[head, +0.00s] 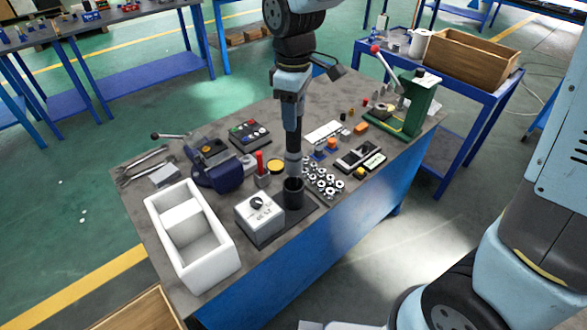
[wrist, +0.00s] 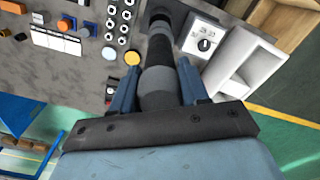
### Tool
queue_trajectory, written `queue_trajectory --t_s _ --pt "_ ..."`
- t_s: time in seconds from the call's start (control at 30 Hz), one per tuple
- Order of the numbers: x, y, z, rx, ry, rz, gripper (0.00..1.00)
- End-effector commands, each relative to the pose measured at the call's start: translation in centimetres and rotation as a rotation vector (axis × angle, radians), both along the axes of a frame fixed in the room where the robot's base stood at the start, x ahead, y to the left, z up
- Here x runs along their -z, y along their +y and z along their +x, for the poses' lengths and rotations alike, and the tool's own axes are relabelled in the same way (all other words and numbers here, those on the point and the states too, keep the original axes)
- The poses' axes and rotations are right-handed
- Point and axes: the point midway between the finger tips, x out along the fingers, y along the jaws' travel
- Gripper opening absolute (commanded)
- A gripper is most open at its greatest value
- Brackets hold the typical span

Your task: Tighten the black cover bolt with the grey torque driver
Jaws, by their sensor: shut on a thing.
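My gripper (head: 291,100) is shut on the grey torque driver (head: 292,163), which hangs upright below it. In the wrist view, the driver's rounded grey part (wrist: 158,87) lies between the two fingers, and a black length runs on beyond it. The driver's lower end is at the mouth of a black cup (head: 293,195); I cannot tell how far inside it is. The cup stands beside a light grey box with a black dial (head: 259,213). A dark blue housing (head: 218,172) stands left of the driver. I cannot make out the black cover bolt for sure.
A white two-compartment bin (head: 222,262) stands at the bench's front left. A red-handled tool (head: 260,163) stands upright close left of the driver. Several metal nuts (head: 323,183) lie close right. A green lever press (head: 415,103) stands at the far right.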

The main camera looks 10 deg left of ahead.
Motion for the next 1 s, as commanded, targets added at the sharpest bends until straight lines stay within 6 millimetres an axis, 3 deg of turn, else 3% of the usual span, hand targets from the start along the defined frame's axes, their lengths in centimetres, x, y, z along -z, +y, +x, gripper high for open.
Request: queue_trajectory --t_s 1.0 --pt "-3.2 0.0 0.0 -0.001 -0.001 0.001 0.0"
